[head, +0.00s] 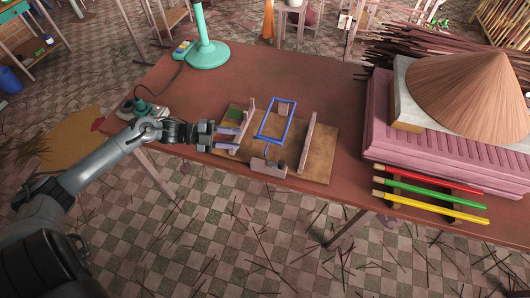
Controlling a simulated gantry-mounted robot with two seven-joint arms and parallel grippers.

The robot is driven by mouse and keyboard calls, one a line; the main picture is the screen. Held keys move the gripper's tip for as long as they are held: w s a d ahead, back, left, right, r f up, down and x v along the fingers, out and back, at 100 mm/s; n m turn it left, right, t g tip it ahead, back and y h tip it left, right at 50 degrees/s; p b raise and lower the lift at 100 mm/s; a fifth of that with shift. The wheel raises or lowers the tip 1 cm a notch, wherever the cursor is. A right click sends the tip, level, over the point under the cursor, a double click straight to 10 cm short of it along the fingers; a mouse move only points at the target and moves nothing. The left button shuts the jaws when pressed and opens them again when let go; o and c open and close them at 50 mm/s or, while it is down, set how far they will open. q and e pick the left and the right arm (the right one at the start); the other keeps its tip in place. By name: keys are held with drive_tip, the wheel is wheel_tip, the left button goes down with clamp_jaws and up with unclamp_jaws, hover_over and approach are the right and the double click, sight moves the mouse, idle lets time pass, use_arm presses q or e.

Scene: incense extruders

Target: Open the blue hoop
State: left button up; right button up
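The blue hoop (290,124) is a rectangular frame in the middle of a wooden board (317,167) on the table. It sits between a left wooden upright (248,117) and a right wooden upright (307,141). From this view I cannot tell how far it is tilted. My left gripper (233,139) reaches in from the left. Its two pale purple fingers look apart, with their tips close to the left upright. I cannot tell whether they touch it. They are apart from the hoop, to its left. My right gripper is not in view.
A small grey-brown block (268,168) is at the board's front edge. A green lamp base (208,56) stands behind. Pink stacked slabs (420,140) with a conical straw hat (470,80) and colored sticks (430,195) are at right. The table between board and lamp is clear.

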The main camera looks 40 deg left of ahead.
sight(261, 139)
use_arm(q)
drive_tip(key=shift+m, duration=0.3)
drive_tip(key=shift+w+a+f+b+x, duration=0.15)
drive_tip(key=shift+b+x, duration=0.35)
drive_tip(key=shift+x, duration=1.4)
drive_tip(key=shift+w+a+f+b+x, duration=0.1)
drive_tip(key=shift+w+a+b+x, duration=0.3)
drive_tip(key=shift+x, duration=1.5)
drive_tip(key=shift+s+a+f+b+x, duration=0.1)
drive_tip(key=shift+b+x, duration=0.5)
drive_tip(key=shift+x, duration=1.3)
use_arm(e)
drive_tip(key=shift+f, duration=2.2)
use_arm(q)
drive_tip(key=shift+c, duration=0.2)
clamp_jaws()
